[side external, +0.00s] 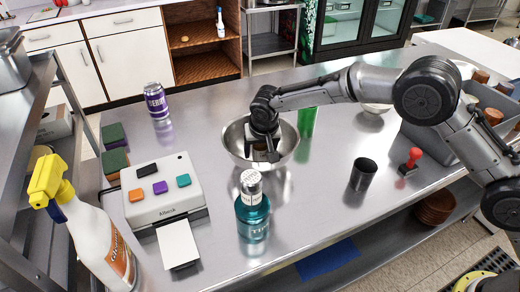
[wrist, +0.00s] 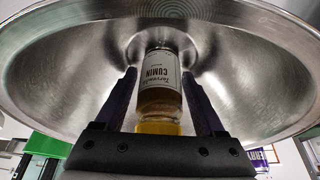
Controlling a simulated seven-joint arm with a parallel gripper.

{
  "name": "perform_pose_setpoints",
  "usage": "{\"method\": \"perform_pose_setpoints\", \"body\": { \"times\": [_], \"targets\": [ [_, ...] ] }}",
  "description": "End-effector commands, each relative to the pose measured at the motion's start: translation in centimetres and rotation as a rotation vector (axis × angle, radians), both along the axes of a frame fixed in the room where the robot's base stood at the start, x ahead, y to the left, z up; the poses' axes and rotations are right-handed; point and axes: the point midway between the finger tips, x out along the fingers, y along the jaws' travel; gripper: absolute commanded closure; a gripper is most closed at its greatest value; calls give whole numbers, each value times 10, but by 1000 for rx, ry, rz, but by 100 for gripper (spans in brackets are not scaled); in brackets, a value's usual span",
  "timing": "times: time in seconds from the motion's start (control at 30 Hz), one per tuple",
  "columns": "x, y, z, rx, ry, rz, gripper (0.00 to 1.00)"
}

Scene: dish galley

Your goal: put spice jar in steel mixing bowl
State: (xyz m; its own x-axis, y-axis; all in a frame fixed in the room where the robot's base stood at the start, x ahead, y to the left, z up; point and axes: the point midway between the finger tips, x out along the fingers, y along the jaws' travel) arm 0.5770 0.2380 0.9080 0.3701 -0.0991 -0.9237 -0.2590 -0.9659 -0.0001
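The steel mixing bowl (side external: 233,140) stands on the steel counter; its inside fills most of the wrist view (wrist: 70,75). The spice jar, with a pale label reading CUMIN (wrist: 160,75), is within the bowl's outline in the wrist view. My gripper (side external: 262,153) reaches down into the bowl. In the wrist view my gripper (wrist: 160,72) has its fingers apart, one on each side of the jar, with narrow gaps beside it. In the side view the jar is mostly hidden by my gripper.
A teal bottle (side external: 252,208) stands in front of the bowl. A green object (side external: 307,121) stands close behind right. A dark cup (side external: 363,174) and a red-handled stamp (side external: 410,161) are to the right. A white device (side external: 163,190) and purple can (side external: 156,101) are left.

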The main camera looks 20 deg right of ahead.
Motion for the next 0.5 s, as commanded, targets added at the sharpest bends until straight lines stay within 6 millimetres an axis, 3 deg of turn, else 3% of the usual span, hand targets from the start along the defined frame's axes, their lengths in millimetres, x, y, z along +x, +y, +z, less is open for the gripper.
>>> {"method": "perform_pose_setpoints", "body": {
  "times": [0.3, 0.5],
  "targets": [
    [0, 0, 3, 0, 0, 0, 18],
    [-9, 3, 27, 1, -2, 1, 18]
  ]
}}
